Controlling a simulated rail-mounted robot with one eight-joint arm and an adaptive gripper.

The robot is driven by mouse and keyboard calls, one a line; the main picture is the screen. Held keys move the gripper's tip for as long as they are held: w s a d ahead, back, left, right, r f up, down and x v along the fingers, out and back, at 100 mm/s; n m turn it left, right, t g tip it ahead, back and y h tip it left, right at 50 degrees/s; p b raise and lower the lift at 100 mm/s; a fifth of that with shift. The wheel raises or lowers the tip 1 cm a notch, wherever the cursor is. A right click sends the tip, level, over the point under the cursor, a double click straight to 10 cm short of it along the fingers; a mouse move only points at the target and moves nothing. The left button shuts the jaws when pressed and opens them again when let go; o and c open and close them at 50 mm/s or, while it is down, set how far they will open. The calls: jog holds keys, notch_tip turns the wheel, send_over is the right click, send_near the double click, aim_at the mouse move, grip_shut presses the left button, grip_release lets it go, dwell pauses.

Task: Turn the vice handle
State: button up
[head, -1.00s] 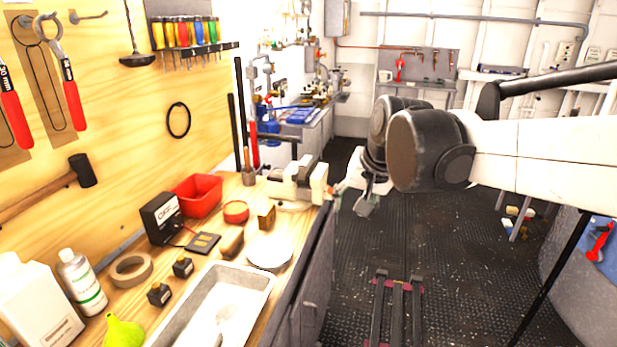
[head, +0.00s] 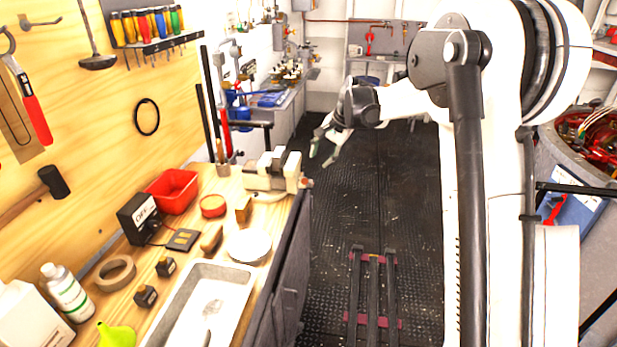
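The white vice (head: 262,172) stands at the right edge of the wooden workbench, near its far end. Its handle (head: 306,183) shows only as a small piece at the right side of the vice; how it is turned is too small to tell. My gripper (head: 322,153) hangs over the dark floor, beyond and to the right of the vice, apart from the handle. Its two pale-green fingers are spread and nothing shows between them.
My arm covers much of the right side. The bench holds a red bin (head: 172,190), a metal tray (head: 232,290), tape (head: 115,272) and small boxes.

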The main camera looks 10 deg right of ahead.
aim_at(306, 182)
jog(key=x, duration=0.5)
jog(key=p+x, duration=0.1)
jog(key=x, duration=0.4)
jog(key=w+d+x, duration=0.1)
jog(key=x, duration=0.4)
jog(key=shift+p, duration=0.3)
jog(key=shift+c, duration=0.5)
grip_shut()
